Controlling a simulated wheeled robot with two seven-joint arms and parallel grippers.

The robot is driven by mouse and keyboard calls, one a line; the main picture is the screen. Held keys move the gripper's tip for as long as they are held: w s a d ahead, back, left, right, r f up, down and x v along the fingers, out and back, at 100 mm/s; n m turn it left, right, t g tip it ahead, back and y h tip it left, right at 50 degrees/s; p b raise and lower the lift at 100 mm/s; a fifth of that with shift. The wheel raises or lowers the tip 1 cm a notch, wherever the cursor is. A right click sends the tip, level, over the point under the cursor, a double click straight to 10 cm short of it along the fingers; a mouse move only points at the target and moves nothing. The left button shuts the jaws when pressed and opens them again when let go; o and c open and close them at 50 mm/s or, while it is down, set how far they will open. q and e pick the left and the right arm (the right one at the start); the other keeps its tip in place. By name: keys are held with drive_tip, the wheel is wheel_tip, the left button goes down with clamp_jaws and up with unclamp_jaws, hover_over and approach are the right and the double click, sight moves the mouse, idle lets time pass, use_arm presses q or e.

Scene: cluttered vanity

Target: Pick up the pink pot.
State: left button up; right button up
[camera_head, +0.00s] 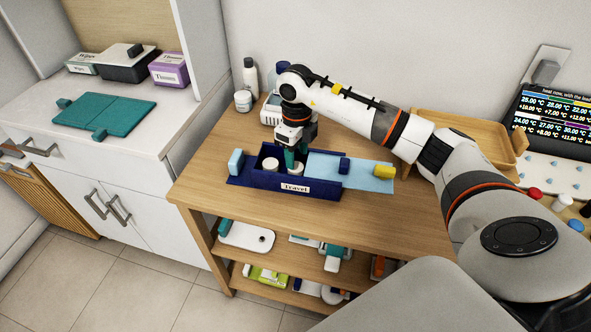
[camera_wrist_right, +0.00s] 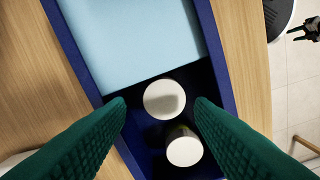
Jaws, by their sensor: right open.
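The navy box labelled "Travel" (camera_head: 296,188) stands on the wooden table and is partly open. Two small pots with pale round lids stand inside it. One pot (camera_wrist_right: 164,99) is between my right fingertips in the wrist view, and the other (camera_wrist_right: 184,148) is nearer the palm side. Their sides are mostly hidden and I see no clear pink, so I cannot tell which is the pink pot. My right gripper (camera_wrist_right: 160,103), with green fingers, is open and points down into the box. In the head view it also shows (camera_head: 294,160).
Bottles (camera_head: 250,78) and a white jar (camera_head: 243,101) stand behind. A wooden tray (camera_head: 465,135) is at right. The front table strip is clear.

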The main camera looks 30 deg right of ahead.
sight(296, 172)
drive_tip(key=f, duration=0.2)
drive_tip(key=f+p, duration=0.1)
drive_tip(key=f, duration=0.2)
drive_tip(key=shift+a+f, duration=0.2)
drive_tip(key=shift+f, duration=0.15)
drive_tip(key=c, duration=0.7)
